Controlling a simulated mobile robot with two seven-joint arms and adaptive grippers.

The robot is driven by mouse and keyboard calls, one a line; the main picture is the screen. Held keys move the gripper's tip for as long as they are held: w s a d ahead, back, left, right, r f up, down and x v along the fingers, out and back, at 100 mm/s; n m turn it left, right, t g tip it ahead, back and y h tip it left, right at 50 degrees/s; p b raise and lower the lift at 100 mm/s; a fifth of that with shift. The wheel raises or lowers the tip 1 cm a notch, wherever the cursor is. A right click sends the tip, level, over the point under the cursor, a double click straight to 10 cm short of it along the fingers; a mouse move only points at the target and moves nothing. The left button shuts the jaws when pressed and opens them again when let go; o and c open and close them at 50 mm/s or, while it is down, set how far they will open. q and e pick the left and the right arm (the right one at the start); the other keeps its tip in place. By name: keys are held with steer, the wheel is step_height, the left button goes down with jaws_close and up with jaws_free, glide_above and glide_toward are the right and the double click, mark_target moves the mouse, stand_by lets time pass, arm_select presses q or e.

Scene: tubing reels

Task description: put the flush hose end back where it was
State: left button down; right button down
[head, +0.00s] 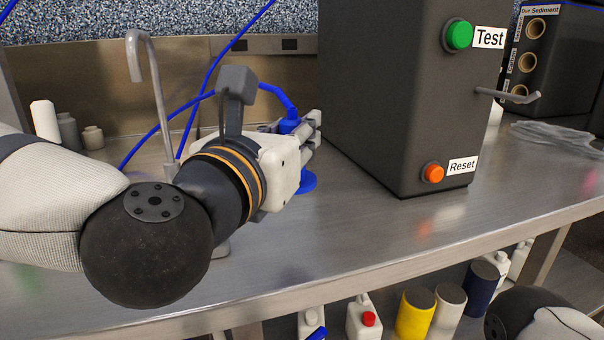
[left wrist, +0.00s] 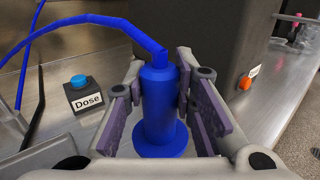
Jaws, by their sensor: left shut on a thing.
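The flush hose end is a blue cylindrical fitting with a wide round flange at its bottom and a blue hose leaving its top. In the left wrist view the hose end (left wrist: 158,105) stands upright between the purple-padded fingers of my left gripper (left wrist: 160,78), which is shut on it. In the head view the gripper (head: 306,135) hides most of the hose end; its blue flange (head: 308,182) shows below, at or just over the steel counter, contact unclear. The blue hose (head: 180,118) runs back to the left. My right gripper is out of view.
A dark machine (head: 385,95) with green Test and orange Reset buttons stands just right of the gripper. A curved metal spout (head: 155,90) and white bottle (head: 45,122) are at left. A Dose button box (left wrist: 83,95) stands nearby. The front counter (head: 330,230) is clear.

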arm_select(q)
steer(key=shift+w+d+f+b, duration=0.2)
steer(key=shift+w+f, duration=0.5)
steer(key=shift+f, duration=0.65)
steer(key=shift+w+d+f+b, duration=0.2)
steer(key=shift+w+f, duration=0.45)
steer(key=shift+f, duration=0.75)
steer(key=shift+w+d+f+b, duration=0.2)
steer(key=shift+w+f, duration=0.5)
steer(key=shift+f, duration=0.65)
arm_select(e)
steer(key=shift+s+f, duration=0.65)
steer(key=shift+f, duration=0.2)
arm_select(q)
steer(key=shift+f, duration=0.15)
steer(key=c, duration=1.3)
jaws_free()
steer(key=shift+c, duration=0.2)
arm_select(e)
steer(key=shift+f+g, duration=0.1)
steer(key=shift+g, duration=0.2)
